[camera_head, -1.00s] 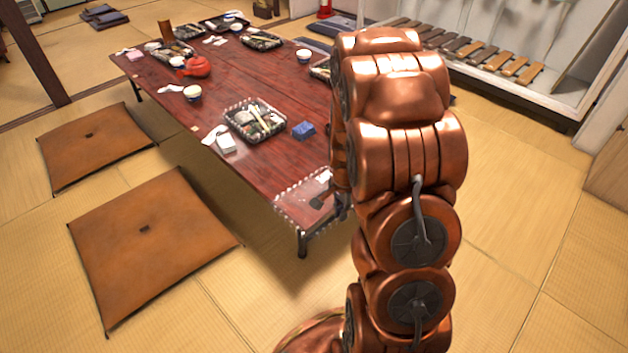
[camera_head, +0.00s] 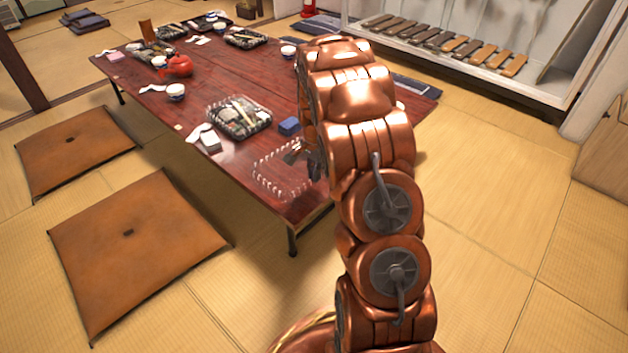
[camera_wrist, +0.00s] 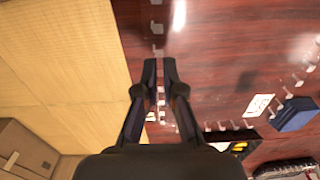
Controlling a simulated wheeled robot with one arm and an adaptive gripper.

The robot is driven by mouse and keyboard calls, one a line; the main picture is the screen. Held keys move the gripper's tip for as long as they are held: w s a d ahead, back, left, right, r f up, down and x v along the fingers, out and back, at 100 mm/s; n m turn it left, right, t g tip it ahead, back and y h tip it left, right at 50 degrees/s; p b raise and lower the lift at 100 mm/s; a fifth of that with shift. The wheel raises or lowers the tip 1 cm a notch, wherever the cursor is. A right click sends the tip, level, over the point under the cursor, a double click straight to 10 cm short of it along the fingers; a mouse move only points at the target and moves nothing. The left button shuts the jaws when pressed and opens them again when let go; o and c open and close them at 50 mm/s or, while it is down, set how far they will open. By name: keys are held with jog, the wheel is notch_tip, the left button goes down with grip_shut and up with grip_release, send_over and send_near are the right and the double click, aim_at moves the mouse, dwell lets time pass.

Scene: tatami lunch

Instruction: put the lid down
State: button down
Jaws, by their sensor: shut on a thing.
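The lid (camera_head: 270,180) is a clear, shallow sheet with a scalloped edge. In the head view it lies over the near corner of the dark red table (camera_head: 236,172). My gripper (camera_wrist: 160,64) is shut on the lid's edge in the wrist view, with a line of clear bumps running between and past the fingers. The lid spreads right from the fingers over the tabletop. In the head view my arm hides most of the gripper. I cannot tell whether the lid touches the table.
A blue box (camera_head: 289,126) stands close to the lid, and also shows in the wrist view (camera_wrist: 293,114). A red teapot (camera_head: 179,66) stands farther back. Brown cushions (camera_head: 135,250) lie on the floor at left.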

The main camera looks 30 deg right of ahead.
jog(key=shift+w+d+f, duration=0.1)
jog(key=shift+w+d, duration=0.1)
jog(key=shift+w, duration=0.5)
jog(key=shift+f+b, duration=1.15)
jog(key=shift+f, duration=0.6)
jog(key=c, duration=1.3)
grip_release()
